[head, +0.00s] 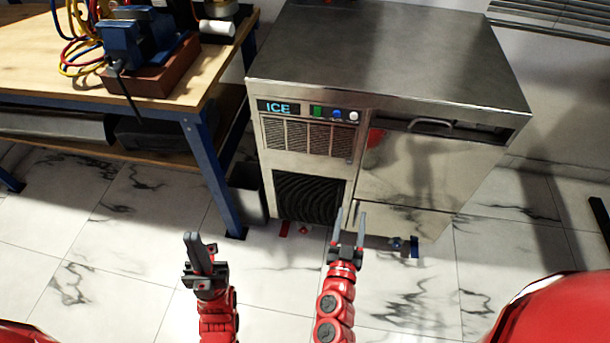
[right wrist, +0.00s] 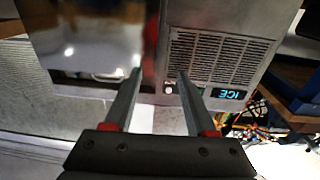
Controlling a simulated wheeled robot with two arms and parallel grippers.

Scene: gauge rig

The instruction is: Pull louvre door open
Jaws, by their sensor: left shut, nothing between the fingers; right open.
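The ice machine (head: 440,70) is a steel cabinet. Its louvre door (head: 305,137) is a slatted panel on the front left, under the ICE display, and looks flush with the front. It also shows upside down in the right wrist view (right wrist: 222,58). A small dark catch or grip (head: 350,157) seems to sit at its lower right. My right gripper (head: 350,216) is open and empty, low in front of the machine, apart from the louvre door. My left gripper (head: 199,256) is shut and empty, further left over the floor.
A dark wavy grille (head: 308,198) lies below the louvre door. A steel door with a handle (head: 432,124) is to its right. A blue-legged workbench (head: 60,80) with a vise (head: 138,42) stands left, a grey bin (head: 247,192) between. The tiled floor in front is mostly clear.

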